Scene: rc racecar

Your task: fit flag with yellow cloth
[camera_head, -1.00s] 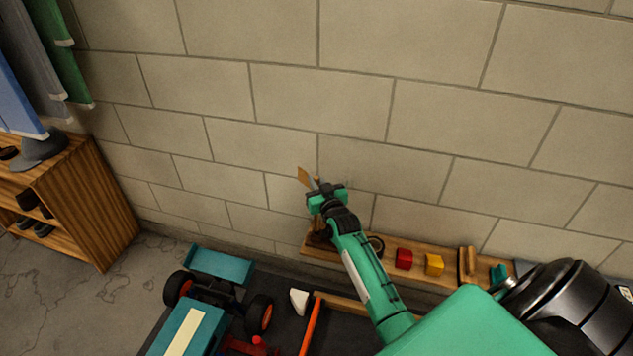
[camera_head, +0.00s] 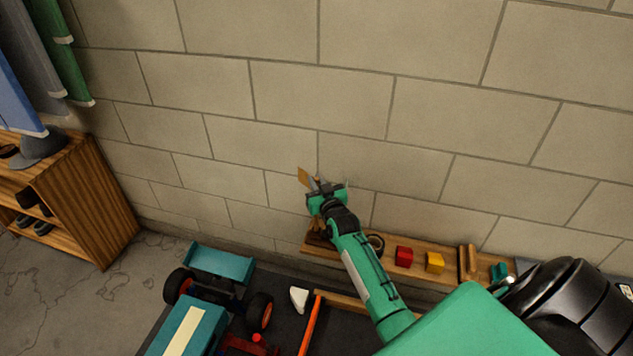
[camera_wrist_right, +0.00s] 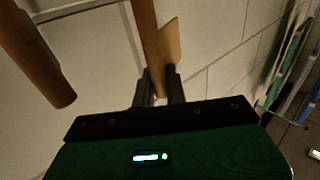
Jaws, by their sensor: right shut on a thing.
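My right gripper (camera_head: 320,186) is up against the pale block wall, above the left end of the wooden shelf. In the right wrist view its fingers (camera_wrist_right: 158,88) are closed on a brown wooden stick (camera_wrist_right: 146,38) with a flat tan-yellow cloth (camera_wrist_right: 172,58); this looks like the flag. The cloth (camera_head: 303,176) shows small in the head view, left of the fingertips. A second brown stick (camera_wrist_right: 38,52) stands at the left in the wrist view, apart from the fingers. The teal racecar (camera_head: 190,325) is on the dark surface at lower left. My left gripper is out of view.
The wooden shelf (camera_head: 330,254) runs along the wall with a red block (camera_head: 403,256), a yellow block (camera_head: 435,262) and a wooden piece (camera_head: 467,263). A white piece (camera_head: 299,298) and an orange bar (camera_head: 311,325) lie near the car. A wooden cabinet (camera_head: 85,205) stands left.

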